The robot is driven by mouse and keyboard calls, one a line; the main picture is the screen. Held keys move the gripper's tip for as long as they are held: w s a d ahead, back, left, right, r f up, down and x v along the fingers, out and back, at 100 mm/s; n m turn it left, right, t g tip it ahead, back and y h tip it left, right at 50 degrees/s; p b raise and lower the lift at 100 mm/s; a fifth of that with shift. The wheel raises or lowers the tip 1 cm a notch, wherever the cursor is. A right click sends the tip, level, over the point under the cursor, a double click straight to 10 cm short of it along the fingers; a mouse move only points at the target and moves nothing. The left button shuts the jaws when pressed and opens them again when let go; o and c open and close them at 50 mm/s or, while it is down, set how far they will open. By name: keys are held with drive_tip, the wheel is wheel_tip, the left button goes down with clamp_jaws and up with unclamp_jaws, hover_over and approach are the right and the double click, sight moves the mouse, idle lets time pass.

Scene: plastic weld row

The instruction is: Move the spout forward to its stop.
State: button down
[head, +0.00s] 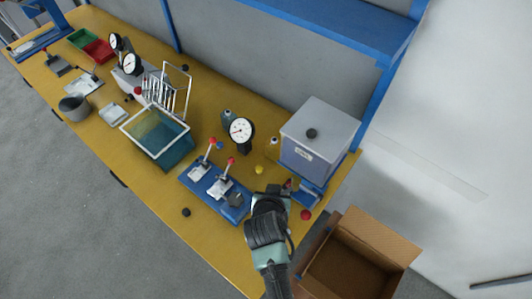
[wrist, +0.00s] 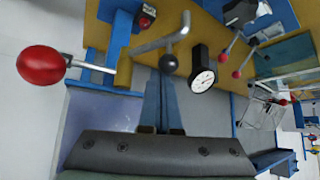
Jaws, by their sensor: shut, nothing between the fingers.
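A bent grey metal tube (wrist: 165,38), which looks like the spout, shows at the top middle of the wrist view, above the yellow bench. A black ball (wrist: 169,63) sits at its near end. My gripper (wrist: 160,82) is shut and empty, its fingertips just below this ball; I cannot tell whether they touch it. In the head view my gripper (head: 284,188) is low beside the grey lidded tank (head: 308,165), at its front left. The spout is not clearly made out there, and my gripper hides part of that area.
A red ball on a metal rod (wrist: 42,65) sticks out at the left of the wrist view. A blue fixture with levers (head: 212,188) and a dial gauge (head: 241,130) stand left of my gripper. An open cardboard box (head: 385,235) is on the right.

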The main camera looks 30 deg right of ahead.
drive_tip(key=shift+s, duration=1.1)
drive_tip(key=shift+r+p, duration=0.1)
drive_tip(key=shift+p, duration=0.25)
